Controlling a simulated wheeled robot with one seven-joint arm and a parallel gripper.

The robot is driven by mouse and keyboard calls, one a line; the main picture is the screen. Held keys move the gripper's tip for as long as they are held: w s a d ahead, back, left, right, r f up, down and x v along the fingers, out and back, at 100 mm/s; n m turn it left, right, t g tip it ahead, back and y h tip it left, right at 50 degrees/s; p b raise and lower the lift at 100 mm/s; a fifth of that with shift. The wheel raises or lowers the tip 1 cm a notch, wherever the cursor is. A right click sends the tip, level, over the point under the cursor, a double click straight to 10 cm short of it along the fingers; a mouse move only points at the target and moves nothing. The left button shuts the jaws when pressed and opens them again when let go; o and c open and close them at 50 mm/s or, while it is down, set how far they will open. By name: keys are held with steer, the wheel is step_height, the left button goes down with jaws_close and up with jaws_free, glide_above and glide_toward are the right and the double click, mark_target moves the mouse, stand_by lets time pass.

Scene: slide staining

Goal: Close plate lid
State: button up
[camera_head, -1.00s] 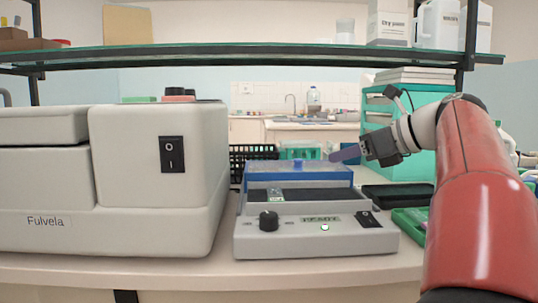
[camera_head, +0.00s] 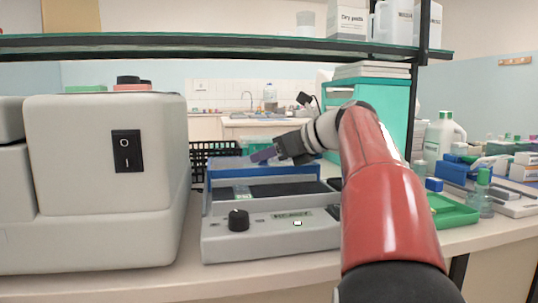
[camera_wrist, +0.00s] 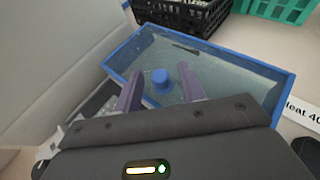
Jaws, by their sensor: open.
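The slide-heating device (camera_head: 270,232) is a grey box with a black knob and a small display on its front. Its dark plate (camera_head: 285,190) is uncovered, with what looks like a slide (camera_head: 243,192) at its left. The blue-framed, see-through lid (camera_head: 218,172) is open behind the plate. My gripper (camera_head: 262,156) is open at the lid. In the wrist view, the blue lid knob (camera_wrist: 161,82) sits between the open purple fingers of my gripper (camera_wrist: 158,88), with gaps visible beside it. The lid's glassy panel (camera_wrist: 225,80) lies beneath. Contact is not visible. The knob is hidden in the head view.
A large grey machine (camera_head: 90,180) stands close on the left. A glass shelf (camera_head: 220,46) runs above. A black basket (camera_wrist: 180,12) is behind the lid. A green tray (camera_head: 455,211) and bottles are on the right. Clear bench shows along the front.

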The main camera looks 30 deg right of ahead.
jaws_close()
steer(key=s+a, duration=0.1)
steer(key=s, duration=0.3)
steer(key=s+a, duration=0.1)
steer(key=s, duration=0.3)
steer(key=s+a, duration=0.1)
steer(key=s, duration=0.3)
steer(key=shift+a, duration=0.25)
steer(key=shift+s, duration=0.25)
jaws_free()
steer(key=shift+s, duration=0.15)
